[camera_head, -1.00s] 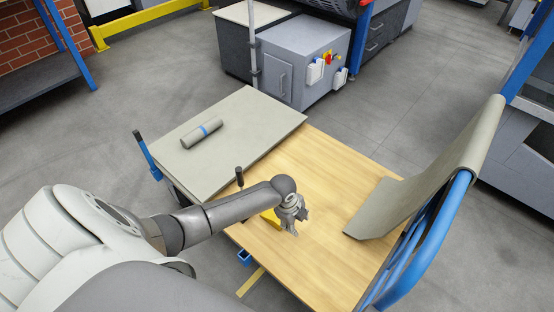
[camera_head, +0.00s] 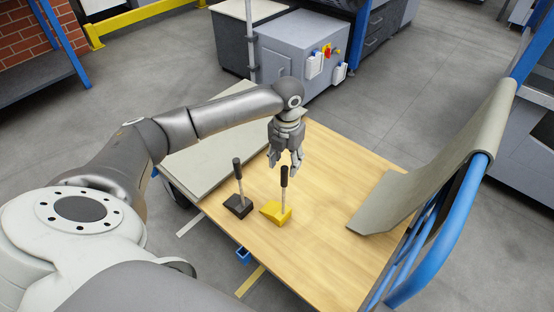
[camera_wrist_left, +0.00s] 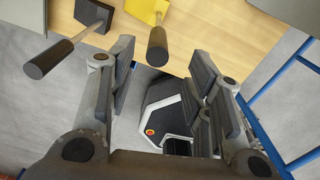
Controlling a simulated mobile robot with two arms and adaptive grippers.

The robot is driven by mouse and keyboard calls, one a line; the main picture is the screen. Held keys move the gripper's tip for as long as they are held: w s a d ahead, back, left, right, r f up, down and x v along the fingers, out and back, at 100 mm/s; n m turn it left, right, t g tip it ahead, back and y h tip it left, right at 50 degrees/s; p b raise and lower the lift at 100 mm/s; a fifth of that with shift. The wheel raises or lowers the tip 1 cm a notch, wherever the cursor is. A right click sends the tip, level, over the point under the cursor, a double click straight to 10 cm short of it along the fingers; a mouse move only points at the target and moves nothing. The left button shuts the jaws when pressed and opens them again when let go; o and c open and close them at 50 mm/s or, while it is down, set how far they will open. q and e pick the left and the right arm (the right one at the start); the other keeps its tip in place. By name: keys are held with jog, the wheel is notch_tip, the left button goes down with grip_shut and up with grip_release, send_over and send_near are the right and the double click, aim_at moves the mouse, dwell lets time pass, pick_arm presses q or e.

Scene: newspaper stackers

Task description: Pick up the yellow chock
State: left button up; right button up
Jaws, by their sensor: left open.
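The yellow chock (camera_head: 276,212) stands on the wooden top with its black-gripped handle upright. In the left wrist view the yellow chock (camera_wrist_left: 147,9) is at the top edge, and its dark handle end (camera_wrist_left: 157,46) points toward the camera, between the two fingers in the picture. My left gripper (camera_head: 285,166) is open and empty, above the board and just behind the yellow chock's handle. Its open fingers also show in the left wrist view (camera_wrist_left: 165,95). My right gripper is not in view.
A black chock (camera_head: 238,205) with a similar handle stands close to the left of the yellow one. The wooden cart top (camera_head: 330,235) is clear to the right, up to a grey draped sheet (camera_head: 400,195) on a blue rail (camera_head: 440,235).

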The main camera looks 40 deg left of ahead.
aim_at(285, 174)
pick_arm(q)
jog(key=shift+w+a+f+b, duration=0.15)
jog(key=shift+f+b, duration=0.2)
jog(key=shift+f, duration=1.4)
jog(key=shift+w+a+f+b, duration=0.1)
jog(key=shift+f+b, duration=0.25)
jog(key=shift+f, duration=1.4)
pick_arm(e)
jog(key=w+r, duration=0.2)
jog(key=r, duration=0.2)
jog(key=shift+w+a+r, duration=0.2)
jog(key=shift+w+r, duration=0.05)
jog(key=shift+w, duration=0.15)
pick_arm(q)
grip_shut()
